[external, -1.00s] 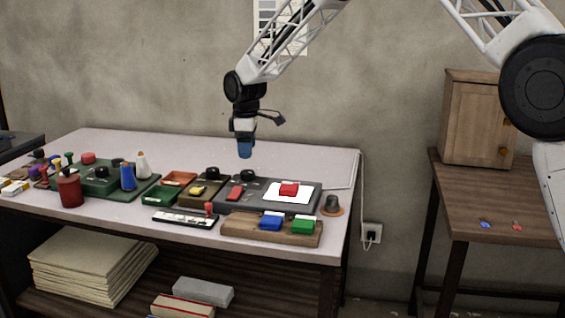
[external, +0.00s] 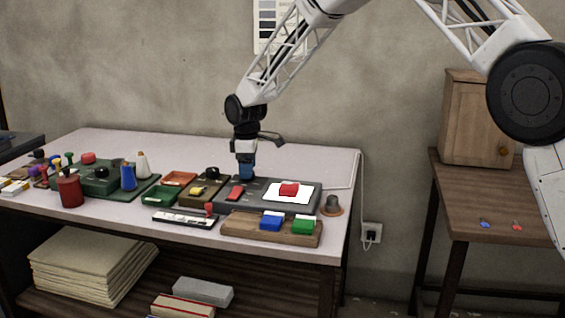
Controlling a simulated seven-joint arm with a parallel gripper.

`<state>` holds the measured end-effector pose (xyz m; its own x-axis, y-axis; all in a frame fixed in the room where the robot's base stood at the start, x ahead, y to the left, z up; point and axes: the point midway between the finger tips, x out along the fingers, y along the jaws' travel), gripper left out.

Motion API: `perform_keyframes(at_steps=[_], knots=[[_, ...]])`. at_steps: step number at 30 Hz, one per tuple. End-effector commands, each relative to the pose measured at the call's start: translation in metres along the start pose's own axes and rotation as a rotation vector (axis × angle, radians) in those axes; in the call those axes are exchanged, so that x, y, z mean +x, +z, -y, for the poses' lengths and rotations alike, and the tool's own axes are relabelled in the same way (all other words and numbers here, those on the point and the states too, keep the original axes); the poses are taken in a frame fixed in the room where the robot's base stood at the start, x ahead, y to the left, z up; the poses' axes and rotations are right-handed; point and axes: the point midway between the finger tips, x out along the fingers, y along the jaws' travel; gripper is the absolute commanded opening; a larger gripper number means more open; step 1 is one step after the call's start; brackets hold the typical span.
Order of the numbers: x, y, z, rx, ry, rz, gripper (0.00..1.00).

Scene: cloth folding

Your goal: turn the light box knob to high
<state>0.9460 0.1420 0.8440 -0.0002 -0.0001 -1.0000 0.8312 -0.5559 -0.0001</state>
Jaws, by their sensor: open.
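The light box (external: 262,203) is a dark grey flat unit on the table, with a red switch (external: 235,193) at its left and a white lit panel (external: 278,197) at its right. A red block (external: 289,189) sits on the panel. The knob is at the back left of the box and is hidden now by my gripper. My gripper (external: 247,176) points straight down with blue fingertips at the knob's place. It is open. I cannot tell whether the fingers touch the knob.
A wooden tray (external: 238,229) with a blue block (external: 270,222) and a green block (external: 302,225) lies in front. A small box with a black knob (external: 212,173) stands close left of my gripper. The table's back (external: 310,160) is clear.

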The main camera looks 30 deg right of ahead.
Motion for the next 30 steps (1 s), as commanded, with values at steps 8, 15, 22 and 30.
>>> perform_keyframes(at_steps=[8, 15, 22, 30], knots=[[0.0134, -0.0001, -0.0001, 0.0, 0.001, -0.001, 0.73], [0.014, 0.0, 0.0, 0.0, 0.001, -0.001, 0.73], [0.0141, 0.0001, 0.0001, 0.0, 0.0, 0.0, 0.4], [0.0141, 0.0001, 0.0, 0.004, 0.0, 0.0, 0.23]])
